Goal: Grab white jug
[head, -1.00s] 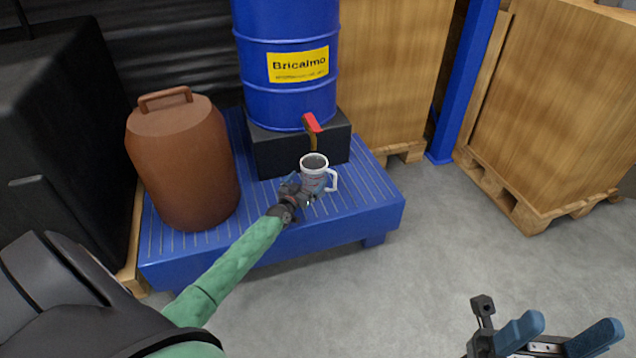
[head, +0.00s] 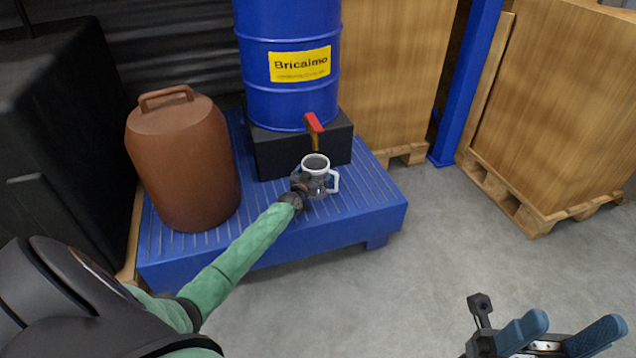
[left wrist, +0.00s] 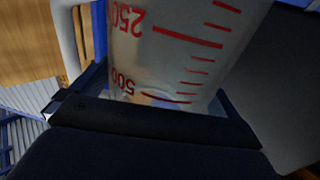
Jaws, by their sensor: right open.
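The white jug (head: 316,163), a measuring jug with a white rim and handle, stands upright on the blue slatted platform (head: 357,214), below the drum's tap. Its handle points right. My left gripper (head: 314,182) is at the jug's lower body, with its fingers on either side. In the left wrist view the jug's translucent wall with red scale marks (left wrist: 170,60) fills the space between the blue finger pads. Whether both pads press on it cannot be seen. My right gripper (head: 560,335) is open and empty above the floor at the lower right, away from the jug.
A blue drum (head: 285,100) with a red-handled tap (head: 314,124) stands on a black block (head: 280,155) behind the jug. Wooden crates (head: 550,100) stand at the right. The grey floor is clear at front right.

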